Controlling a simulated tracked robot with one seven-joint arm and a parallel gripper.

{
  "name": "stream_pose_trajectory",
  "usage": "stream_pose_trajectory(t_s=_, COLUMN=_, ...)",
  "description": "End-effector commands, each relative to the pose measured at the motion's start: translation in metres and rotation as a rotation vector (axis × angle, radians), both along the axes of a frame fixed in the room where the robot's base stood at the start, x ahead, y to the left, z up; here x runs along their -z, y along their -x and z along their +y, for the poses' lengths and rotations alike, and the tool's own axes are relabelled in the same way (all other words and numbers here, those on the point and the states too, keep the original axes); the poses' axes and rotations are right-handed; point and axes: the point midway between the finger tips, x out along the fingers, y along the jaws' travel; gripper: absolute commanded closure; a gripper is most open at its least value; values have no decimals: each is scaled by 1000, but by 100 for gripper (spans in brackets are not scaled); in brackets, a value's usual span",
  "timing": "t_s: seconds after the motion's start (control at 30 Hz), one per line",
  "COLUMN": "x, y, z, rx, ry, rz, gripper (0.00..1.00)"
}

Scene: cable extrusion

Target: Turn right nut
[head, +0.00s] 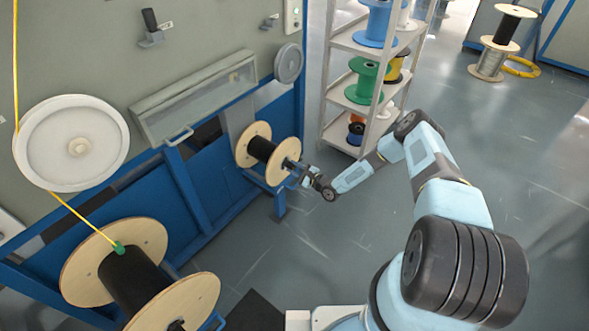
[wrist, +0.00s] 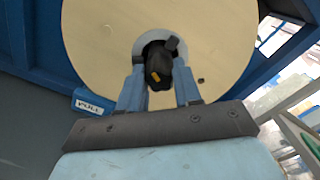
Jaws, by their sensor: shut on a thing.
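The right nut (wrist: 160,66) is a dark knob with a small yellow mark, at the centre of the right spool's pale wooden flange. My gripper (wrist: 158,78) is shut on it, with one blue finger on each side, in the wrist view. In the head view my gripper (head: 297,172) reaches the right face of the right spool (head: 262,149), which has a black core between two wooden flanges. The nut is too small to make out clearly there.
A blue machine frame (head: 190,190) holds the right spool. A larger spool (head: 130,276) with yellow cable stands at the front left. A white pulley (head: 105,150) is on the machine panel. A shelf rack (head: 342,97) with coloured spools stands behind my arm.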

Motion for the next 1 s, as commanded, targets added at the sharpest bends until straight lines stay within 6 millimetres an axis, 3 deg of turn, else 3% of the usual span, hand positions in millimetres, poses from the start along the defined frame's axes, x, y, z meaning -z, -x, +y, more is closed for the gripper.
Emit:
stream_pose_trajectory(t_s=0.07, x=3, y=2, z=-1, rx=0, ry=4, rz=6, gripper=97)
stream_pose_trajectory(t_s=0.1, x=3, y=2, z=-1, rx=0, ry=4, rz=6, gripper=65)
stream_pose_trajectory(t_s=0.33, x=1, y=1, z=0, rx=0, ry=2, rz=2, gripper=43)
stream_pose_trajectory(t_s=0.67, x=0, y=2, z=-2, rx=0, ry=1, rz=1, gripper=41)
stream_pose_trajectory(t_s=1.0, x=1, y=33, z=-44, rx=1, ry=0, rz=3, gripper=41)
